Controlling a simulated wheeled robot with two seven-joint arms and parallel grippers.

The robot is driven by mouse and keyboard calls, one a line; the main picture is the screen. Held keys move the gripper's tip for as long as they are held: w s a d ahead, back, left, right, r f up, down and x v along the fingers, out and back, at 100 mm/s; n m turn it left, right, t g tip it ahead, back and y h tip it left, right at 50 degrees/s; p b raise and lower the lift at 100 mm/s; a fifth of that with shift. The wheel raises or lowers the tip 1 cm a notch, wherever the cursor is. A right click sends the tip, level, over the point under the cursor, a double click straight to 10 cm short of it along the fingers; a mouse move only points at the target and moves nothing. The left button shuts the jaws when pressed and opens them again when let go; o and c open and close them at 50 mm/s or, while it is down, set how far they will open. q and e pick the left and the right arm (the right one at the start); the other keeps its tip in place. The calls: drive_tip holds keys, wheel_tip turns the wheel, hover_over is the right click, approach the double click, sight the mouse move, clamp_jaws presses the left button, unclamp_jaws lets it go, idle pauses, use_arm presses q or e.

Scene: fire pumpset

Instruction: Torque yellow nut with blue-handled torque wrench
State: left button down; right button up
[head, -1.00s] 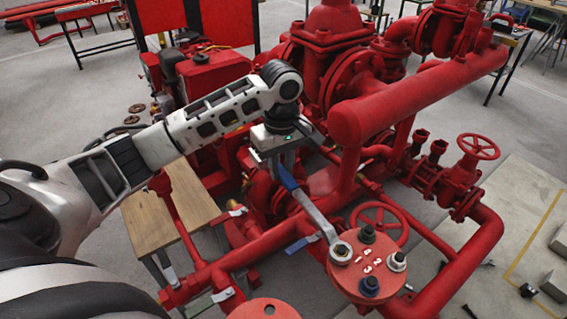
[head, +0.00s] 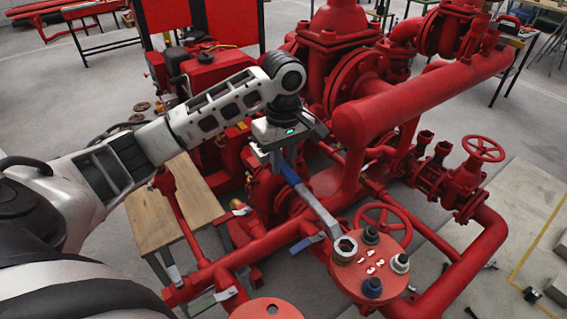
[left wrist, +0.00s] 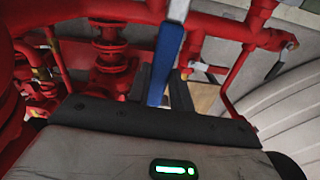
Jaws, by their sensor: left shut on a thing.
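The torque wrench (head: 308,200) has a blue handle and a grey metal shaft. Its ring head (head: 345,248) lies over the left side of a round red flange (head: 352,276). I cannot make out a yellow nut; whatever is under the ring head is mostly hidden, so I cannot tell whether the ring is seated on a nut. My left gripper (head: 283,157) is shut on the blue handle, which also shows between its fingers in the left wrist view (left wrist: 165,62). My right gripper is not in view.
The flange carries a dark nut (head: 370,235), a whitish nut (head: 400,263) and a blue nut (head: 372,287), with white numbers between them. A red handwheel (head: 385,222) stands close behind. Red pipes (head: 400,100) crowd the back. A wooden table (head: 170,215) stands at left.

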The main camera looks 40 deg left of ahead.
use_arm(q)
drive_tip(key=shift+r, duration=1.8)
